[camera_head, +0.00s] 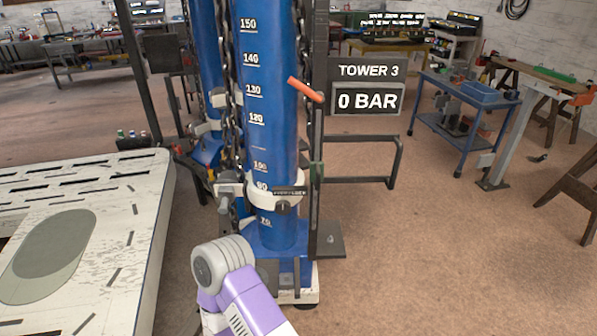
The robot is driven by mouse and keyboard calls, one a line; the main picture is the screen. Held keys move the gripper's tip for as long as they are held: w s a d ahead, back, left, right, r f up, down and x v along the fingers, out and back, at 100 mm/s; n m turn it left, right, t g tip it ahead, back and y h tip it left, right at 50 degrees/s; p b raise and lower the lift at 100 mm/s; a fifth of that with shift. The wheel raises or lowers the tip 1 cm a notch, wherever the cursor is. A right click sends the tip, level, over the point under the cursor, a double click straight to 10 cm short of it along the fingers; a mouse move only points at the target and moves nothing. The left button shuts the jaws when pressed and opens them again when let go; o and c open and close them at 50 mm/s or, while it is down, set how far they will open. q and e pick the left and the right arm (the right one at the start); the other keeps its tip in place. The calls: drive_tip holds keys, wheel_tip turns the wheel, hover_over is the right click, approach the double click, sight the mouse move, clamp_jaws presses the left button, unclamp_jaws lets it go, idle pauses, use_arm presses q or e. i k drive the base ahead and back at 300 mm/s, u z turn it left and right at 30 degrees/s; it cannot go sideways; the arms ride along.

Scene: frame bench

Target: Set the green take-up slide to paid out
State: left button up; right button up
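A purple and grey link of one of my arms reaches in from the bottom, below the tower's foot. Neither gripper's fingers show, and nothing of mine touches the green piece.
An orange-red lever (305,90) juts from the rail above the green piece. A white collar (276,191) rings the tower. The sign (367,100) reads 0 BAR.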

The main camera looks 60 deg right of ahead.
sight(316, 168)
drive_tip(key=z, duration=0.7)
drive_tip(key=i, duration=0.9)
drive_tip(key=z, duration=0.95)
